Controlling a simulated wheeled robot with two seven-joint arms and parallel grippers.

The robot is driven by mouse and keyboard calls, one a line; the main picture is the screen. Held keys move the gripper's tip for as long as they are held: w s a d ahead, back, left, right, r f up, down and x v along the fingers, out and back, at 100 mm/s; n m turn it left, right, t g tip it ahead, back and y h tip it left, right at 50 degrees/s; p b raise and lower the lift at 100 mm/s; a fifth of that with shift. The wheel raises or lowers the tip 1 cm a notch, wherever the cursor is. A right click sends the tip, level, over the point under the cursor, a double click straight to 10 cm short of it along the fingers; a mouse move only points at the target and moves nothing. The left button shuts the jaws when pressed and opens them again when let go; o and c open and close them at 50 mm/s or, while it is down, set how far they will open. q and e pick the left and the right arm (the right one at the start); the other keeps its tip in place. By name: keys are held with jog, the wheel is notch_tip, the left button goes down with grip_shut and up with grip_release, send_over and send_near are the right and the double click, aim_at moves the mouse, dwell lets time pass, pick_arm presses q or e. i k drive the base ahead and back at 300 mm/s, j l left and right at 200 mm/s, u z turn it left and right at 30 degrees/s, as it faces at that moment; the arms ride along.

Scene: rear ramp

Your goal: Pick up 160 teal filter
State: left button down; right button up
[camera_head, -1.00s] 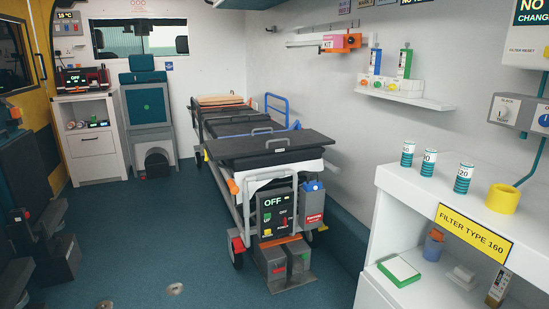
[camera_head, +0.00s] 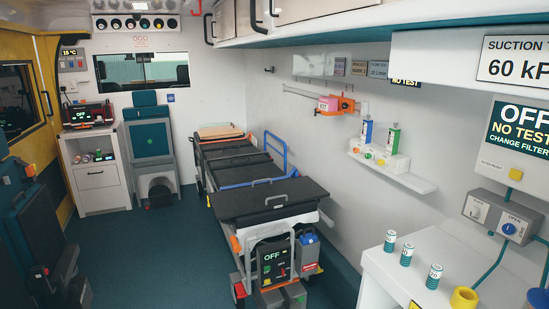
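Three small filters with white tops and teal bottoms stand upright in a row on the white counter at the lower right. They are the left filter (camera_head: 390,241), the middle filter (camera_head: 406,254) and the right filter (camera_head: 434,276). Their printed numbers are too small to read surely, so I cannot tell which is the 160 one. A yellow ring-shaped holder (camera_head: 464,298) sits to the right of them, cut off by the bottom edge. Neither of my grippers is in view.
The white counter (camera_head: 425,245) carries the filters below a wall panel reading OFF, NO TEST, CHANGE FILTER (camera_head: 519,128). A control box with knobs (camera_head: 505,213) has teal hoses. A stretcher (camera_head: 262,195) stands left of the counter. The floor (camera_head: 150,250) further left is clear.

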aim_at(389, 242)
jog(key=i+l, duration=0.25)
jog(key=i, duration=0.2)
jog(key=i+l+u, duration=0.15)
jog(key=i, duration=0.3)
jog(key=i+l, duration=0.4)
jog(key=i+u, duration=0.05)
